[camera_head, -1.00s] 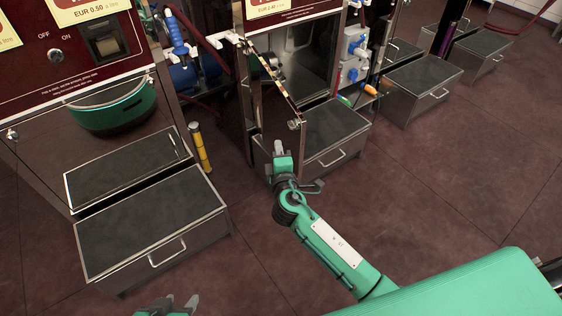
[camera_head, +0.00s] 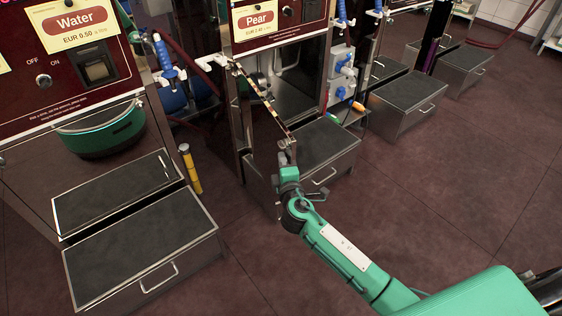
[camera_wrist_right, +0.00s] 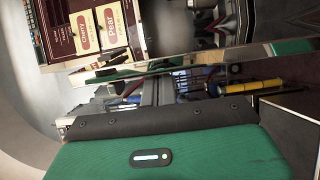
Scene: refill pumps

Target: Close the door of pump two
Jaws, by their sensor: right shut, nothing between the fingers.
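The pump marked Pear (camera_head: 262,22) stands at the centre of the head view. Its shiny door (camera_head: 262,140) is swung open and juts out toward me, seen nearly edge-on. My right gripper (camera_head: 287,148) is shut and empty at the free outer edge of the door. I cannot tell whether it touches the door. The wrist view shows the green gripper body (camera_wrist_right: 155,150) at the bottom and a long reflective edge, likely the door's (camera_wrist_right: 150,68), just beyond it. My left gripper is out of view.
A low drawer step (camera_head: 325,145) stands in front of the Pear pump, beside the door. Floor at the right is clear.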

